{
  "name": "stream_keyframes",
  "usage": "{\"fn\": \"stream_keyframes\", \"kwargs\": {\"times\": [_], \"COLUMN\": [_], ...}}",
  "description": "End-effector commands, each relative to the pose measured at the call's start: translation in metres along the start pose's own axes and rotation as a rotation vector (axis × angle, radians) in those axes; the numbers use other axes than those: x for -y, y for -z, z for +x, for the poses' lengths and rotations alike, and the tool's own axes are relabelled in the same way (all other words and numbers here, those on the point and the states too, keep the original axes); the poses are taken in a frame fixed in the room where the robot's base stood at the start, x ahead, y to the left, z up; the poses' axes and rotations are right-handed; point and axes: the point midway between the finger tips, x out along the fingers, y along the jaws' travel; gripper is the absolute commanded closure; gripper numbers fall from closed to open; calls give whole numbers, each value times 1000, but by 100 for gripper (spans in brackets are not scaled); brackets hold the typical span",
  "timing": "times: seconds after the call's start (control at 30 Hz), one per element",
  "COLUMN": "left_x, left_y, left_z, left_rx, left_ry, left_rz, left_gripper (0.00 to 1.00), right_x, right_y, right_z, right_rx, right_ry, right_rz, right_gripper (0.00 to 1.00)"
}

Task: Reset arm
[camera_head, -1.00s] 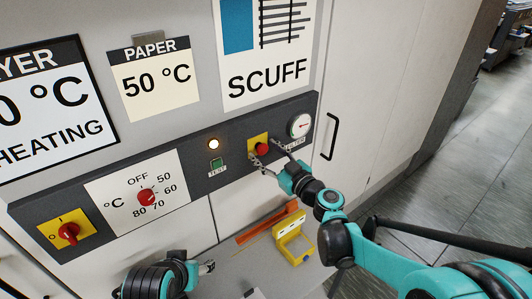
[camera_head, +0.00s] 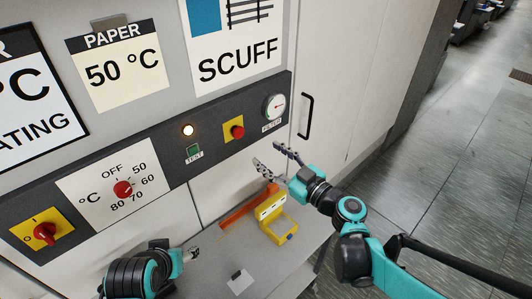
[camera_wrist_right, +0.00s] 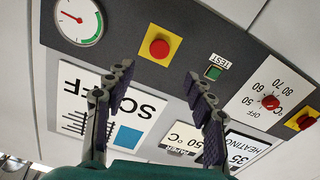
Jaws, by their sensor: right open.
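My right gripper (camera_head: 266,153) is open and empty, in front of the machine just below the dark control panel (camera_head: 211,157). The right wrist view shows its two fingers (camera_wrist_right: 159,74) spread apart with nothing between them. The red round button on a yellow plate (camera_head: 236,132) is above and left of the right fingertips and apart from them; it also shows in the wrist view (camera_wrist_right: 159,48). My left gripper (camera_head: 192,254) is low in the head view, mostly hidden by its own wrist, so its jaws cannot be read.
The panel also bears a lit lamp (camera_head: 188,130), a green TEST button (camera_head: 194,151), a FILTER gauge (camera_head: 274,107), a red temperature dial (camera_head: 123,189) and a red switch (camera_head: 45,232). A yellow holder (camera_head: 278,227) and an orange strip (camera_head: 244,207) lie below. A black door handle (camera_head: 306,116) stands at right.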

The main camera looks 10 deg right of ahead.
Motion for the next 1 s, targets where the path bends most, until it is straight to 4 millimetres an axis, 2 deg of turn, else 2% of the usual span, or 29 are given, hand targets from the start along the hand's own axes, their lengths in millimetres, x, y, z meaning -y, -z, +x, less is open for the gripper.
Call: {"fn": "stream_keyframes", "kwargs": {"times": [0.37, 0.47, 0.57, 0.67, 0.8, 0.9, 1.0], "left_x": [0, 0, 0, 0, 0, 0, 0], "left_y": [0, -1, -4, -7, -12, -14, -16], "left_z": [0, 2, 5, 10, 16, 20, 23], "left_rx": [0, 0, 0, 0, 0, 0, 0], "left_ry": [0, 0, 0, 0, 0, 0, 0], "left_rz": [0, 0, 0, 0, 0, 0, 0], "left_gripper": [39, 39, 39, 39, 39, 39, 39], "right_x": [1, 10, 32, 57, 78, 79, 73], "right_y": [0, -6, -22, -51, -96, -122, -139], "right_z": [0, -2, -12, -33, -83, -124, -160], "right_rx": [3, 43, 155, 337, 624, 791, 900], "right_ry": [2, 23, 64, 83, 4, -123, -265], "right_rz": [2, 27, 93, 191, 331, 408, 455], "right_gripper": [46, 46, 46, 46, 46, 46, 46]}}
